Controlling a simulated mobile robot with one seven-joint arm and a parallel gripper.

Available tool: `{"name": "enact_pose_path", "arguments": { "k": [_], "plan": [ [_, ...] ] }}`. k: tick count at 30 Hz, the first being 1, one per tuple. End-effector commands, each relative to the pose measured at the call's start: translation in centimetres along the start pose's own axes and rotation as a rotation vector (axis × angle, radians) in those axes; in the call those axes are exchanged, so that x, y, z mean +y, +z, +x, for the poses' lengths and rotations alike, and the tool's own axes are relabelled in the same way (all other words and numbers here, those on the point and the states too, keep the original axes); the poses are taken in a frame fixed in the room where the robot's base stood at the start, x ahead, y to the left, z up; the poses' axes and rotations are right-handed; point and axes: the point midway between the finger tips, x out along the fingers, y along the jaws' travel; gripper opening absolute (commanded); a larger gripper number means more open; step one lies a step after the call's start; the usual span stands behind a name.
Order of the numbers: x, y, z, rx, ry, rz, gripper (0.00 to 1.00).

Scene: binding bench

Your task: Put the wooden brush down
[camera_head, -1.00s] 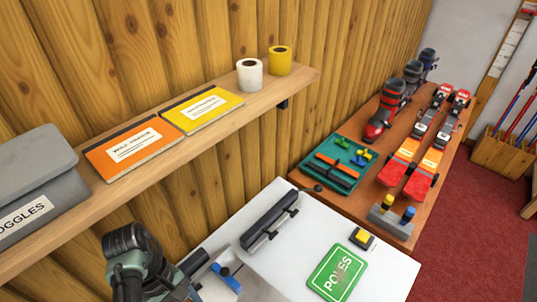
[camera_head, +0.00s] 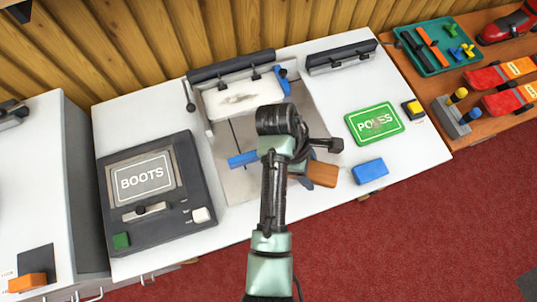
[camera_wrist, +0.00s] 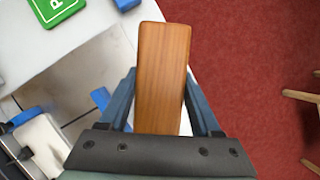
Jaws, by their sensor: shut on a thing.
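The wooden brush (camera_wrist: 163,75) shows in the wrist view as a long brown block pointing away from my gripper (camera_wrist: 164,110). The two blue-grey fingers are shut on its sides.
A blue block (camera_head: 370,171) lies just right of the brush. The green POLES sign (camera_head: 375,123) and a yellow button box (camera_head: 413,109) are farther right. A grey binding jig (camera_head: 240,128) is behind, and the BOOTS device (camera_head: 157,190) stands left.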

Motion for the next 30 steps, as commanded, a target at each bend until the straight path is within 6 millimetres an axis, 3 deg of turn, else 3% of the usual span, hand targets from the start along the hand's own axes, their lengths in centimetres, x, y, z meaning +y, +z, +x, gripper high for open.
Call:
{"name": "enact_pose_path", "arguments": {
  "k": [6,12,17,24,30],
  "plan": [
    [-4.7,-4.7,1.0,0.001,0.133,-0.329,0.2],
    [-7.9,-8.3,0.8,0.0,0.206,-0.497,0.2],
    [-8.9,-9.6,1.2,-0.002,0.225,-0.542,0.2],
    [-8.9,-11.2,5.0,-0.003,0.226,-0.546,0.2],
    [-8.8,-11.9,6.5,-0.003,0.228,-0.544,0.2]
  ]
}}
